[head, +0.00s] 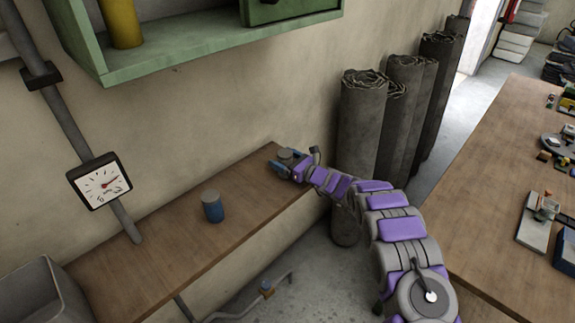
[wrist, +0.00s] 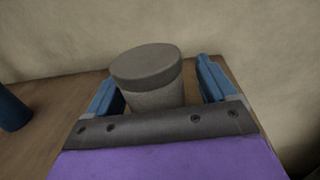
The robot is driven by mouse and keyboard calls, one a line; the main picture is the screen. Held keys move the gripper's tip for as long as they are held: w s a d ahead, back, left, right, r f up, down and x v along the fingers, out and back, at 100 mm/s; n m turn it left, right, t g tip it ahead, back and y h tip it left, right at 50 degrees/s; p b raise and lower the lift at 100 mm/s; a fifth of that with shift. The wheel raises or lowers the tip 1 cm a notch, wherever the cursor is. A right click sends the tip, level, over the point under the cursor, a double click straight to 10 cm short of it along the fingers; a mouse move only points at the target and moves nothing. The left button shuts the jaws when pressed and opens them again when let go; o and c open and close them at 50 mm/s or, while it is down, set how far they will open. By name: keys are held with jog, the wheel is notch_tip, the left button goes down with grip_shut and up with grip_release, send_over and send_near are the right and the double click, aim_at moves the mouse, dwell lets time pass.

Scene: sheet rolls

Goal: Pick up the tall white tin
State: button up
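A grey-looking lidded tin (wrist: 150,80) stands upright on the wooden shelf, between the two blue fingers of my gripper (wrist: 160,85) in the wrist view. The fingers are open, with a visible gap on the right side; the left finger is close to the tin, and I cannot tell whether it touches. In the head view my gripper (head: 287,163) is at the far right end of the shelf, with the tin's top (head: 287,154) showing between the fingers. The tin's lower part is hidden by my gripper.
The wall is close behind. A dial gauge (head: 100,182) hangs at left. Dark sheet rolls (head: 362,125) stand right of the shelf. A green wall cabinet (head: 200,52) is above.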

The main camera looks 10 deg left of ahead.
jog(key=shift+a+f, duration=0.1)
jog(key=shift+a, duration=0.55)
jog(key=c, duration=0.6)
jog(key=shift+d, duration=0.4)
jog(key=c, duration=0.6)
